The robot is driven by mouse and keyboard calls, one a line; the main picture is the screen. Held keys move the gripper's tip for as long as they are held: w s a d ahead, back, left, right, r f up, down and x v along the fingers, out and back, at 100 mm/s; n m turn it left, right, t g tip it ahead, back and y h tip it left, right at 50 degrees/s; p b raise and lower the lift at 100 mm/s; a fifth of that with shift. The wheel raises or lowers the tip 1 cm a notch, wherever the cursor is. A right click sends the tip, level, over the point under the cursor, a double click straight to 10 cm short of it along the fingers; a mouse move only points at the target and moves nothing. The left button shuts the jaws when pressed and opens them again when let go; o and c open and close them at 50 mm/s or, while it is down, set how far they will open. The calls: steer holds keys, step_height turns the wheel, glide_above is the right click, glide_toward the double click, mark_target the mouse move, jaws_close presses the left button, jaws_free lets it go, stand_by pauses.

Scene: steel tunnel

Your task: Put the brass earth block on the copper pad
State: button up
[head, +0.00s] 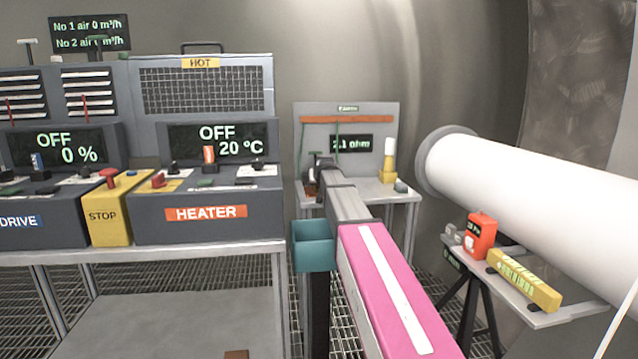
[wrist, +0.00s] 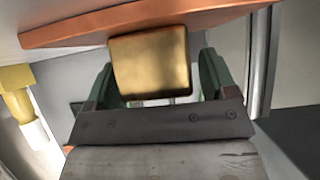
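The brass block (wrist: 150,62) shows in the wrist view between the two green fingers of my gripper (wrist: 160,75). A gap shows between the block and the right finger. The block covers part of the left finger, so I cannot tell whether they touch. The copper pad (wrist: 80,27) crosses the top of this view, which looks upside down. The block's edge overlaps the pad; it seems to stand on it, but contact is not clear. In the head view my gripper (head: 316,168) is at the earth bench, and my arm hides the block and pad.
The earth bench (head: 402,196) has a back panel with a copper bar (head: 347,119), a display reading about 2.1 ohm and green leads. A yellow-and-white item (head: 388,162) stands right of my gripper, with a small grey block (head: 401,187). The heater console (head: 207,213) is left, a white duct (head: 530,180) right.

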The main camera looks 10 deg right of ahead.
steer(key=shift+r, duration=0.15)
steer(key=v, duration=1.2)
